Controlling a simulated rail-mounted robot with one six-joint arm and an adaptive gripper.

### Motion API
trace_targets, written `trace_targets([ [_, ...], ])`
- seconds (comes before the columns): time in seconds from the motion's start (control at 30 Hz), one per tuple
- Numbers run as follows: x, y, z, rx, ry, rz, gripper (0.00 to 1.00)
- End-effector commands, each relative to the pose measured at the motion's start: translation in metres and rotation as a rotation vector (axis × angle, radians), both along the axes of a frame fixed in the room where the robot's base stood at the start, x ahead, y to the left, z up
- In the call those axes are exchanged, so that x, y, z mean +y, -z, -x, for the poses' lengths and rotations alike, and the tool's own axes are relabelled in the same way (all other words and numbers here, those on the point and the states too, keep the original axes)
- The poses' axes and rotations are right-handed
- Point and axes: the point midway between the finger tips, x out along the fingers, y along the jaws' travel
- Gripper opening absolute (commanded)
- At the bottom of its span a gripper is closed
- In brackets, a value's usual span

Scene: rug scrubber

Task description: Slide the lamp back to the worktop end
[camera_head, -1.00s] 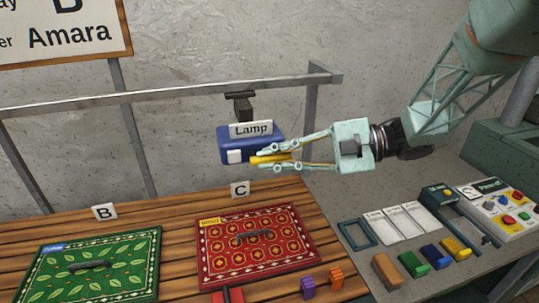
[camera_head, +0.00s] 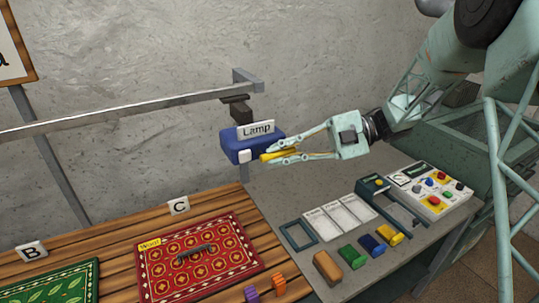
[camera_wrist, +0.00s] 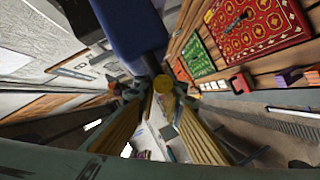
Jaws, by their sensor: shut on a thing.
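The lamp (camera_head: 240,146) is a blue box with a white "Lamp" label. It hangs from a dark bracket (camera_head: 236,107) on the metal rail (camera_head: 120,113), close to the rail's right end. My gripper (camera_head: 280,153) is shut on the lamp's yellow handle (camera_head: 272,156), at the lamp's right side. In the wrist view the blue lamp body (camera_wrist: 130,28) is at the top, and the round yellow handle end (camera_wrist: 163,85) is between my fingers. The grey worktop (camera_head: 285,190) lies below and to the right of the lamp.
A red rug (camera_head: 165,279) and a green rug (camera_head: 60,285) lie on the wooden slats. The worktop bears cards (camera_head: 348,213), several coloured blocks (camera_head: 327,267) and a button panel (camera_head: 432,190).

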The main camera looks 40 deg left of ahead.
Motion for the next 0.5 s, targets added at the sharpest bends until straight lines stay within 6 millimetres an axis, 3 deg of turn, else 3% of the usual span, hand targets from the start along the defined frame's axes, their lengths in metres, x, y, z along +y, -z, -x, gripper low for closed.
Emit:
trace_targets([
  [0.27, -0.0007, 0.001, -0.0026, -0.002, 0.004, 0.0, 0.0],
  [0.3, -0.0008, 0.0009, -0.0027, -0.002, 0.004, 0.0, 0.09],
  [0.37, -0.0007, 0.0008, -0.0028, -0.002, 0.004, 0.0, 0.15],
  [0.5, -0.0004, 0.0004, -0.0022, -0.001, 0.003, 0.0, 0.15],
])
